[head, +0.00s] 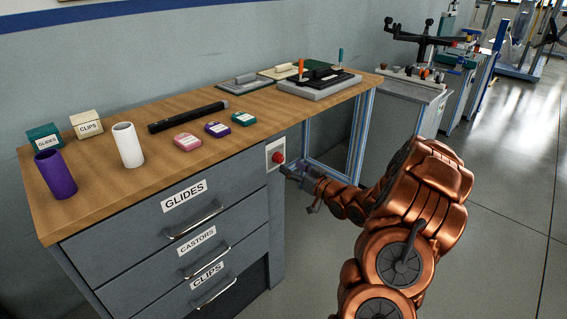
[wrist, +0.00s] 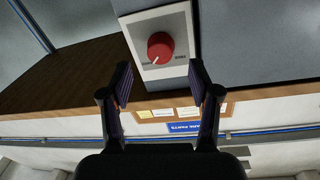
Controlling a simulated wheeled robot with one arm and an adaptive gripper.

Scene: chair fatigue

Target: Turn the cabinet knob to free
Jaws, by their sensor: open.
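The cabinet knob is a red round knob (head: 278,157) on a pale plate (head: 270,149) at the upper right of the grey drawer cabinet (head: 120,227). In the wrist view the knob (wrist: 160,46) has a white pointer mark towards its lower left, and the small lettering on the plate is too blurred to read. My gripper (wrist: 160,78) is open, with one black finger on each side below the knob in the picture. The fingers hold nothing and look apart from the knob. In the head view my gripper (head: 300,177) is just right of the knob.
The cabinet has drawers labelled GLIDES, CASTORS and CLIPS with protruding bar handles (head: 195,220). The wooden top (head: 95,205) holds a purple cylinder (head: 55,174), a white cylinder (head: 128,145), small boxes and a dark bar (head: 188,117). Floor (head: 495,230) at the right is clear.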

